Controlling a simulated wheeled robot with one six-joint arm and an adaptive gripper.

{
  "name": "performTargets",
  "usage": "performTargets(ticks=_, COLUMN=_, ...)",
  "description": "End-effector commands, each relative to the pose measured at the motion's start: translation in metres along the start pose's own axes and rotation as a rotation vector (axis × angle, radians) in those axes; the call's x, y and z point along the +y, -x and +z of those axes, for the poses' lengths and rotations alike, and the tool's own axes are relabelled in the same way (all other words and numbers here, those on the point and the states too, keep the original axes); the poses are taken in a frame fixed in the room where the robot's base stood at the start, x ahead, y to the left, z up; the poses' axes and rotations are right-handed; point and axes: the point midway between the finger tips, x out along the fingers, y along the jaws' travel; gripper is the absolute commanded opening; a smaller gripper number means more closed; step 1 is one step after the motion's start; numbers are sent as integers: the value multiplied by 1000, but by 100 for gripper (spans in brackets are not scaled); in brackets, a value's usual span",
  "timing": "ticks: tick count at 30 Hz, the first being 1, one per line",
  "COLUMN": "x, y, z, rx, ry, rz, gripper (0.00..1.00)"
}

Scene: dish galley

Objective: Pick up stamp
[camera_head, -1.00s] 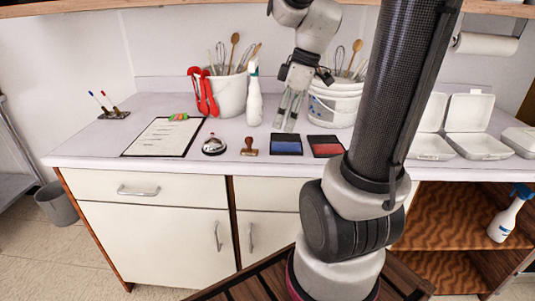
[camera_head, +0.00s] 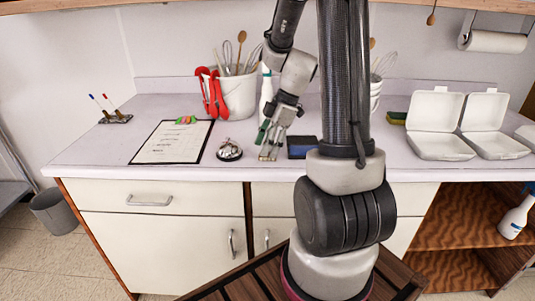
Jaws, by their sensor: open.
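My gripper (camera_head: 268,156) is open and points down at the counter, between the silver bell and the blue ink pad. Its fingertips are low, close to the counter top, at the place where the brown stamp stood in the earlier view. The blue ink pad (camera_head: 301,147) lies just right of the fingers, partly behind my arm. The red ink pad is hidden behind my arm.
The silver bell (camera_head: 229,150) stands close to the left of the gripper. A clipboard (camera_head: 172,142) lies further left. A white bucket of utensils (camera_head: 239,97) with red tongs (camera_head: 214,94) and a partly hidden spray bottle (camera_head: 266,90) stand behind. Open white food boxes (camera_head: 440,146) are at right.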

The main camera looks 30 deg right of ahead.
Motion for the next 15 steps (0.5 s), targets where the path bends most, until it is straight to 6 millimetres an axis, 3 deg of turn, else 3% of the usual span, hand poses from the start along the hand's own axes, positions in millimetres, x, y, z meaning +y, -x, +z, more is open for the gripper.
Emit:
performTargets(ticks=5, x=0, y=0, z=0, rx=0, ry=1, rz=1, gripper=49)
performTargets(ticks=13, x=0, y=0, z=0, rx=-1, ry=1, rz=1, gripper=1)
performTargets(ticks=15, x=0, y=0, z=0, rx=-1, ry=1, rz=1, gripper=0)
